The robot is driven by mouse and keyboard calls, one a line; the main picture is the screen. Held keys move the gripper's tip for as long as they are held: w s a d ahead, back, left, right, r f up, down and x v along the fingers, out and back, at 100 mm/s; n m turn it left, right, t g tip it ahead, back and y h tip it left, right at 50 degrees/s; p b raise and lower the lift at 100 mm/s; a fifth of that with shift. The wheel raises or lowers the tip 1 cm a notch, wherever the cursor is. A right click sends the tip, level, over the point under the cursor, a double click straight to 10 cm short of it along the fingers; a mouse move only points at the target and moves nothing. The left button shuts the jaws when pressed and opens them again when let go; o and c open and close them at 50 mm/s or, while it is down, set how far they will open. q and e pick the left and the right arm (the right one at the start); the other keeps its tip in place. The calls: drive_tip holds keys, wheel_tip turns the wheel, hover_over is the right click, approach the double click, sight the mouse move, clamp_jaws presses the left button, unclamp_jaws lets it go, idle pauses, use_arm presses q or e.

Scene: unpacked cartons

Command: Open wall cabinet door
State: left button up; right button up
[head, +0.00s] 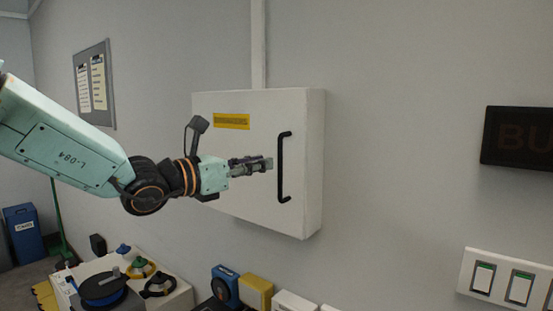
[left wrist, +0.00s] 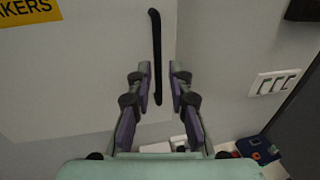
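The white wall cabinet (head: 240,150) hangs on the grey wall, and its door looks shut flush with the box. A black vertical bar handle (head: 281,178) sits near the door's right edge. My left gripper (head: 268,164) comes in from the left, its tips just left of the handle's upper middle. In the left wrist view, the fingers of my left gripper (left wrist: 162,82) are apart, and the handle (left wrist: 156,45) shows in the gap between them. I cannot tell whether the fingertips reach around the bar. My right gripper is not in view.
A yellow label (head: 231,121) is on the door. A dark sign (head: 518,137) and a white switch panel (head: 510,281) are on the wall to the right. Below stands a white surface with a blue reel (head: 103,288) and other items.

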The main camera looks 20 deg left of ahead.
sight(280, 159)
use_arm(q)
drive_tip(key=p+x, duration=0.1)
drive_tip(key=x, duration=0.6)
drive_tip(key=shift+p, duration=0.4)
drive_tip(key=shift+w+a+f, duration=0.1)
drive_tip(key=shift+a, duration=0.15)
drive_tip(key=shift+c, duration=0.9)
drive_tip(key=shift+d, duration=0.1)
clamp_jaws()
